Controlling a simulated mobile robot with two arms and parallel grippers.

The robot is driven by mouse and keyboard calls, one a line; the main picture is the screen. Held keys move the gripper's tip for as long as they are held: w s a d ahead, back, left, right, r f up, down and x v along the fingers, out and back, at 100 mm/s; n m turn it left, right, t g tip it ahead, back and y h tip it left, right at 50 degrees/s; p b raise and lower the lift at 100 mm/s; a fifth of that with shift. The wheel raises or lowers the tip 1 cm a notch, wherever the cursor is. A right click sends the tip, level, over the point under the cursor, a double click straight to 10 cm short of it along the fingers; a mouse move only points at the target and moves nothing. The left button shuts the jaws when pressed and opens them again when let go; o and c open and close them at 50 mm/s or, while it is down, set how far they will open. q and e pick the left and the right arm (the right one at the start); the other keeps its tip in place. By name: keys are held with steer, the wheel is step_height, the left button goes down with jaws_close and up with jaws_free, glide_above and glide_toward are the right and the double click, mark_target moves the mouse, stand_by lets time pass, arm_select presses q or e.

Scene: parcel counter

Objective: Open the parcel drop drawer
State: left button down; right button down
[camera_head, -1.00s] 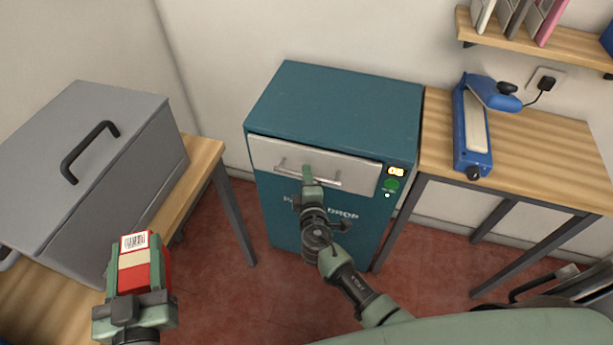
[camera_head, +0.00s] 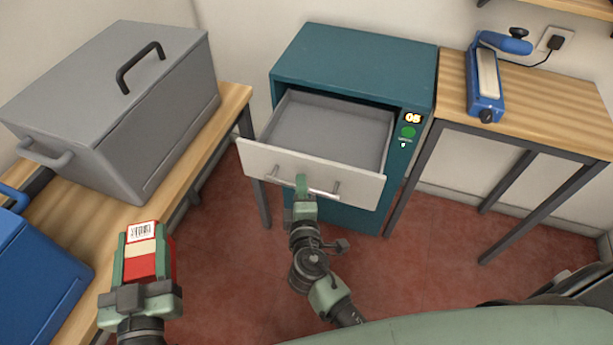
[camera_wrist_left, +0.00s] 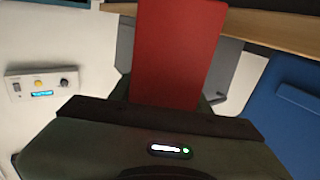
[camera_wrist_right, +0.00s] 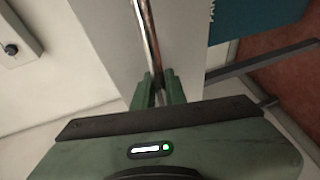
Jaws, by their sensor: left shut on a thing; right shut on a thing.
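The teal parcel drop cabinet (camera_head: 355,62) stands against the wall in the head view. Its drawer (camera_head: 310,172) is pulled well out, and its grey inside looks empty. My right gripper (camera_head: 301,184) is shut on the drawer's bar handle (camera_head: 325,193); the handle also shows between the fingers in the right wrist view (camera_wrist_right: 150,45). My left gripper (camera_head: 145,262) is shut on a red parcel (camera_head: 146,250) with a white barcode label, held up at the left, apart from the drawer. The parcel fills the middle of the left wrist view (camera_wrist_left: 178,55).
A grey lidded box (camera_head: 120,110) sits on the left wooden table (camera_head: 195,150), with a blue box (camera_head: 40,275) nearer. A blue sealer (camera_head: 487,80) lies on the right table (camera_head: 560,105). A green light (camera_head: 408,132) shows on the cabinet panel. Red floor is free before the cabinet.

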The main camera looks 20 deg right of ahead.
arm_select(q)
steer(key=shift+f, duration=0.15)
arm_select(e)
steer(key=shift+s+a, duration=0.5)
steer(key=shift+s, duration=0.25)
steer(key=c, duration=1.5)
jaws_free()
steer(key=shift+o, duration=0.2)
steer(key=shift+s, duration=0.1)
